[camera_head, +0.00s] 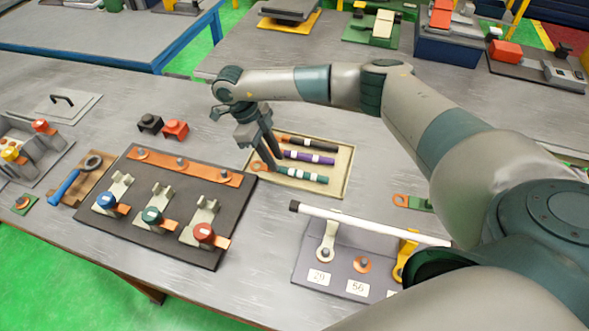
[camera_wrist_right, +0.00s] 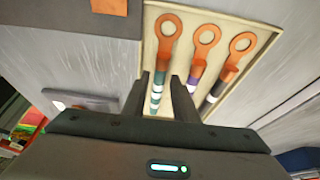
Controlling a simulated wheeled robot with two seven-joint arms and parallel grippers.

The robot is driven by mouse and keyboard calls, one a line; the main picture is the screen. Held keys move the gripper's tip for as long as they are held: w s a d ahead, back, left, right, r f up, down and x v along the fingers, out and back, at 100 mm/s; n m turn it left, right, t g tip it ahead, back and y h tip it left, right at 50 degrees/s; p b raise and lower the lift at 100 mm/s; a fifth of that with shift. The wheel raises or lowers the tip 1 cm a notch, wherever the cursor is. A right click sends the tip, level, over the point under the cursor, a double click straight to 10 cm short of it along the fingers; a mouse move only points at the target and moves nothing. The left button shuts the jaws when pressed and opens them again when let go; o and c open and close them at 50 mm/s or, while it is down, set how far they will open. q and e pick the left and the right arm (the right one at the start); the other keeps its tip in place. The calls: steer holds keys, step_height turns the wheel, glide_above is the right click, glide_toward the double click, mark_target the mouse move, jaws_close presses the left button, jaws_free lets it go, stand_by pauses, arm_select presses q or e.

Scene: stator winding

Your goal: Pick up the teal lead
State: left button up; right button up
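The teal lead (camera_head: 302,174) lies in a shallow beige tray (camera_head: 347,172), nearest the front, with white bands and an orange ring terminal at its left end. It also shows in the right wrist view (camera_wrist_right: 157,92), its ring end toward the top. My right gripper (camera_head: 272,160) is open over the left part of the tray. In the right wrist view its fingers (camera_wrist_right: 161,88) appear on either side of the teal lead, with gaps; contact cannot be told. The purple lead (camera_head: 309,157) and black lead (camera_head: 308,143) lie beside it. My left gripper is not in view.
A dark terminal board (camera_head: 158,225) with blue, green and red posts stands left of the tray. A grey stand with a white bar (camera_head: 370,222) stands in front. Red and black blocks (camera_head: 175,129) sit behind the board. My right arm crosses above the tray's far side.

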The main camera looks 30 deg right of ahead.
mark_target(281, 167)
steer(key=shift+p+x, duration=0.6)
steer(key=shift+x, duration=0.95)
steer(key=shift+d, duration=0.1)
steer(key=shift+r, duration=0.1)
jaws_close()
